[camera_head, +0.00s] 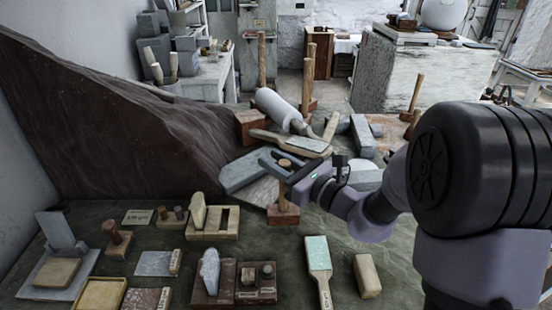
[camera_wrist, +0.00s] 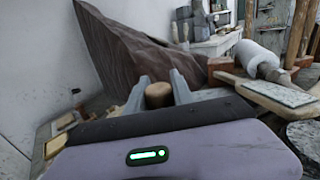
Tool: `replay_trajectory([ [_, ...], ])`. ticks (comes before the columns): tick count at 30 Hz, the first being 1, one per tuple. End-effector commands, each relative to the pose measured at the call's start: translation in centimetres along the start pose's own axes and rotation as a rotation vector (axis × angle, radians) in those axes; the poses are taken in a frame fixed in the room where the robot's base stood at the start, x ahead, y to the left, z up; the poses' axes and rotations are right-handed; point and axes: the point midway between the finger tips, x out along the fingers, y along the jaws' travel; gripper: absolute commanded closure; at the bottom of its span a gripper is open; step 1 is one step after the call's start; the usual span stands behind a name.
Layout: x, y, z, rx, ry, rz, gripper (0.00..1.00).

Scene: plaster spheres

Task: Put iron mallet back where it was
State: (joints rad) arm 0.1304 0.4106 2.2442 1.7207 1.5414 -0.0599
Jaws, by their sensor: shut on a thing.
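My gripper (camera_head: 279,163) is shut on the upper end of an upright wooden handle. The handle's round end (camera_wrist: 159,95) shows between the two fingers in the wrist view. Below the gripper in the head view, the handle runs down to a reddish-brown block head (camera_head: 283,214), so I take the held thing to be the iron mallet. Its head hangs downward at the far edge of the green cloth. I cannot tell whether it touches the surface. The middle of the handle is partly hidden by my gripper.
Grey stone blocks (camera_head: 245,171) lie just behind and left of my gripper. Small tools and blocks, including a wooden box (camera_head: 212,228), fill the near table. Bare green cloth shows between them.

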Motion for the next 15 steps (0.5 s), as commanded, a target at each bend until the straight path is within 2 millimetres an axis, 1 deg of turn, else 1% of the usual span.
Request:
replay_trajectory([
  [1, 0.0, 0.0, -1.4, 0.001, -0.002, -0.001, 1.0],
  [3, 0.0, 0.0, -2.5, 0.002, -0.002, -0.001, 1.0],
  [4, 0.0, 0.0, -2.8, 0.001, -0.002, -0.001, 1.0],
  [11, 0.0, 0.0, -2.5, -0.001, -0.003, -0.001, 1.0],
  [15, 0.0, 0.0, -2.9, -0.001, -0.003, -0.001, 1.0],
])
